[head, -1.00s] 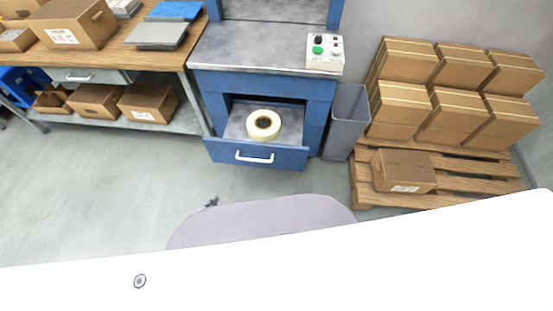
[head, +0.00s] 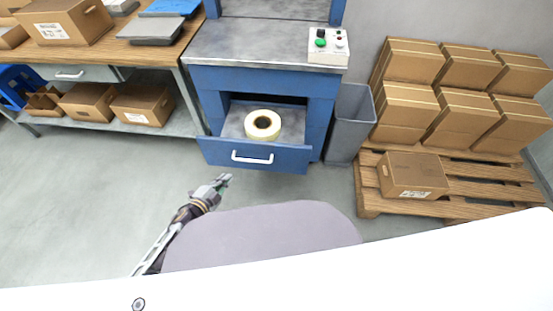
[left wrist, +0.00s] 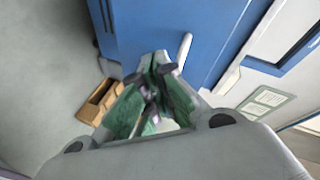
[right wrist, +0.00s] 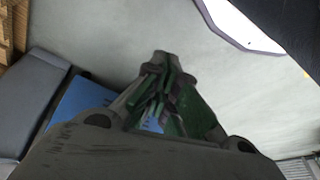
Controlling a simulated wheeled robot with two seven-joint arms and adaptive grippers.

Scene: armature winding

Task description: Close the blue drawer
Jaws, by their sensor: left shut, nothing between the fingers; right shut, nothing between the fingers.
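The blue drawer (head: 222,152) is pulled open from the blue machine cabinet in the head view. It has a white handle (head: 252,158) on its front and a cream tape roll (head: 262,125) inside. My left gripper (head: 224,181) is shut and empty, in front of and below the drawer's front, apart from it in the head view. The left wrist view shows my left gripper (left wrist: 158,66) with a blue panel and a white handle (left wrist: 184,50) beyond its tips. My right gripper (right wrist: 162,62) is shut and empty; it does not show in the head view.
A grey bin (head: 349,122) stands right of the cabinet. A wooden pallet (head: 372,200) with stacked cardboard boxes is at the right. A workbench (head: 95,55) with boxes on its lower shelf is at the left. The floor (head: 90,190) before the drawer is clear.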

